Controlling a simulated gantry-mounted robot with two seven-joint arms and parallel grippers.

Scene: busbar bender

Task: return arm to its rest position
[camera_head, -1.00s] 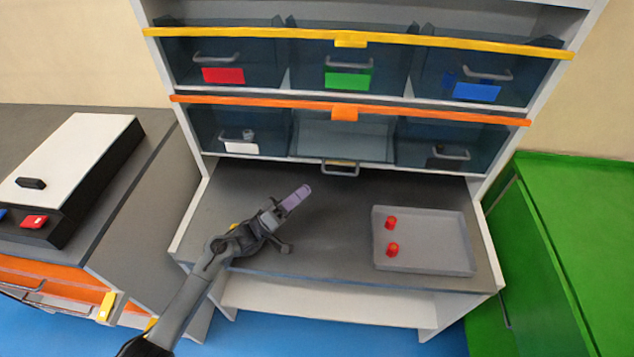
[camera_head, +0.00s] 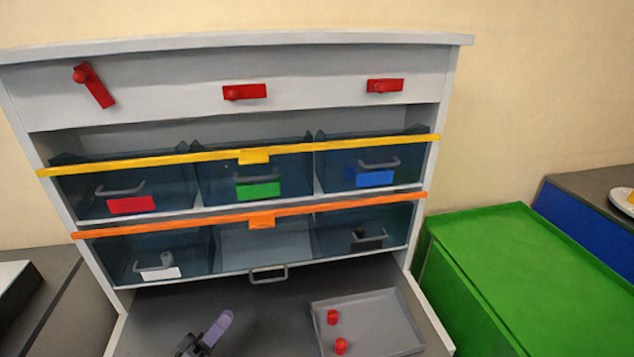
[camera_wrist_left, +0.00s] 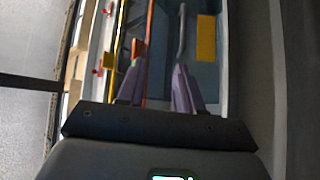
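My left gripper (camera_head: 219,326) is at the bottom of the head view, over the cabinet's dark worktop (camera_head: 150,310). One purple finger shows clearly there. In the left wrist view my left gripper (camera_wrist_left: 158,75) has its two purple fingers apart with nothing between them. It points toward the cabinet's drawer fronts. Most of the left arm is below the picture edge. My right gripper is in neither view.
A grey tray (camera_head: 378,322) with two red pieces lies on the worktop to the right. Drawers with handles stand behind an orange bar (camera_head: 330,209) and a yellow bar (camera_head: 330,147). A green cabinet (camera_head: 520,255) stands at right.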

